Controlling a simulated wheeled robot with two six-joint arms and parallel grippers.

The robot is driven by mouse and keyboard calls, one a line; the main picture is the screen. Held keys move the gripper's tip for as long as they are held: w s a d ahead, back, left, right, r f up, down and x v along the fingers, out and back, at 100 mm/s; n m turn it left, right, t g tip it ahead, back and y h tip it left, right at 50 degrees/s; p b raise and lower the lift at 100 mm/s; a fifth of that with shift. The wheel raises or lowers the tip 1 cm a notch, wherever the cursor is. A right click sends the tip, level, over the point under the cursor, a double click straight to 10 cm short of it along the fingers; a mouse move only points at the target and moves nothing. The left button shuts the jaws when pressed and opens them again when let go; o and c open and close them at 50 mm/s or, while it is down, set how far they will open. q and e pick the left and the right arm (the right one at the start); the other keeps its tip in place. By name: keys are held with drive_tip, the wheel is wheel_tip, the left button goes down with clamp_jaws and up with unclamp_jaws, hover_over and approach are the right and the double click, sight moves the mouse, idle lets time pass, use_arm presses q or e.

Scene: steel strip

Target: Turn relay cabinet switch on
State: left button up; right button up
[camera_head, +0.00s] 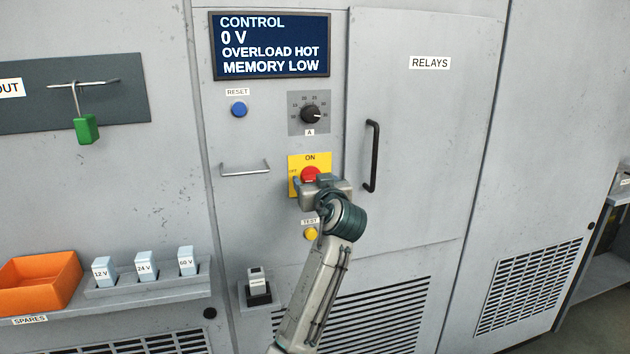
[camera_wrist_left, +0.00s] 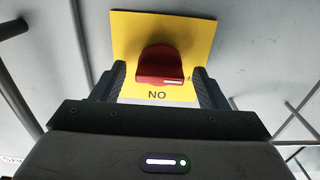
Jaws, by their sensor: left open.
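The relay cabinet switch is a red knob (camera_head: 310,174) on a yellow plate (camera_head: 294,161), marked ON at the top and OFF at the left. In the left wrist view the red knob (camera_wrist_left: 160,66) appears upside down on the yellow plate (camera_wrist_left: 125,30). Its white mark points toward the OFF side. My left gripper (camera_head: 316,182) is at the knob, partly hiding it in the head view. In the wrist view its open fingers (camera_wrist_left: 160,82) are on either side of the knob, with gaps visible. My right gripper is not in view.
A display (camera_head: 270,46) reads 0 V, OVERLOAD HOT and MEMORY LOW. A blue RESET button (camera_head: 239,109), a black dial (camera_head: 311,114), a yellow TEST button (camera_head: 311,234), a metal handle (camera_head: 245,171) and a black door handle (camera_head: 371,157) surround the switch.

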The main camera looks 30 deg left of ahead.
use_arm(q)
drive_tip(key=c, duration=1)
